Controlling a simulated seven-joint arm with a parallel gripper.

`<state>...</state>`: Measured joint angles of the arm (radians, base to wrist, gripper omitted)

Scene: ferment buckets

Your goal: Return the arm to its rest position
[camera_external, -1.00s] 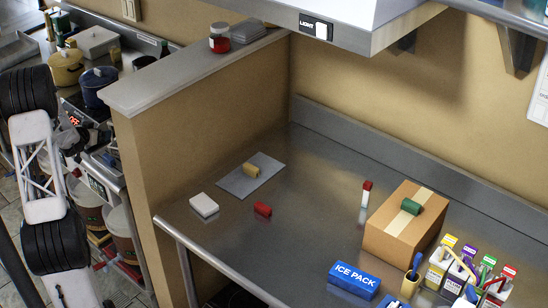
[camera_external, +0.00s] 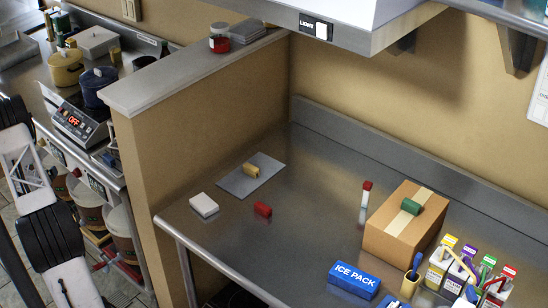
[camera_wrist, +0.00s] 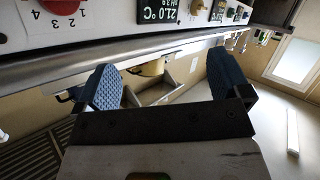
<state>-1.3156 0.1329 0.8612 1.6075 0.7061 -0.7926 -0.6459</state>
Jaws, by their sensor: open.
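My gripper (camera_wrist: 170,85) shows in the wrist view with its two blue-padded fingers spread wide apart. Nothing is held between them. Beyond the fingers are a metal shelf edge and a yellowish pot or container, partly hidden. In the external view my arm stands at the far left edge, beside the shelving, and my gripper is not visible there.
A steel table (camera_external: 310,205) holds a cardboard box (camera_external: 385,240), a blue ice pack (camera_external: 354,280), a red cylinder (camera_external: 263,209) and a white block (camera_external: 204,205). A tan partition (camera_external: 210,130) separates it from the counter with pots and a control box reading OFF (camera_external: 74,121).

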